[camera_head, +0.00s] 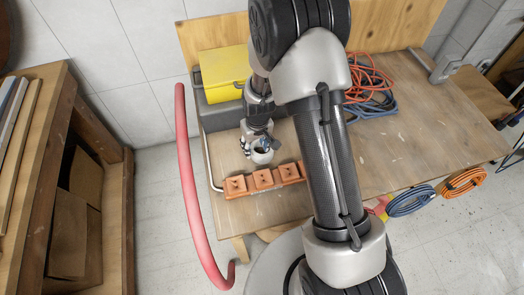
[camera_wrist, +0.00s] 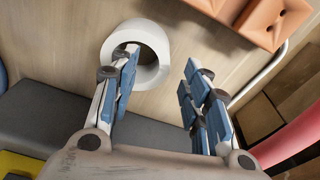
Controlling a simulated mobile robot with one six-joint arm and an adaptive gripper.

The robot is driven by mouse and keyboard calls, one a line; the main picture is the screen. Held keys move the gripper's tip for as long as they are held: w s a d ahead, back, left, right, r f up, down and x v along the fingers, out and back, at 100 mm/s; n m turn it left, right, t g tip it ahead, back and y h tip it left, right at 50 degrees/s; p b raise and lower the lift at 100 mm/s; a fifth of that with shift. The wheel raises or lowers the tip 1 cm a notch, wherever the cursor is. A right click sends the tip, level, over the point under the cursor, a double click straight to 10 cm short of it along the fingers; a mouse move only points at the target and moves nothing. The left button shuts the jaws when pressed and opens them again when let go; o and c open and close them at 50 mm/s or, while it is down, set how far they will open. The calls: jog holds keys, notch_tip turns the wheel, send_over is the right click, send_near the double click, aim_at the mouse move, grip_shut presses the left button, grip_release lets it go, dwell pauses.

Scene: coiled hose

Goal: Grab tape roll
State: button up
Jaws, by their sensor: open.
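A white tape roll (camera_wrist: 152,72) lies on the wooden table, with its round hole showing in the wrist view. In the head view the tape roll (camera_head: 262,157) is small and partly covered by my gripper (camera_head: 258,144). In the wrist view my gripper (camera_wrist: 161,60) is open, with blue-padded fingers spread apart. The left finger overlaps the roll's near side and part of its hole. The right finger is to the right of the roll, over bare table. I cannot tell whether the left finger touches the roll.
Orange blocks (camera_head: 263,180) line the table's front edge, close to the roll. A yellow box (camera_head: 224,72) sits on a grey case (camera_head: 222,115) behind. A red hose (camera_head: 188,175) curves past the table's left side. Coiled cables (camera_head: 368,88) lie at the back right. The table's right side (camera_head: 420,140) is clear.

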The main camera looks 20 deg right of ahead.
jog(key=f, duration=0.2)
jog(key=w+f+b, duration=0.1)
jog(key=f, duration=0.1)
jog(key=shift+a+f, duration=0.1)
jog(key=shift+f, duration=0.25)
jog(key=shift+c, duration=0.4)
grip_shut()
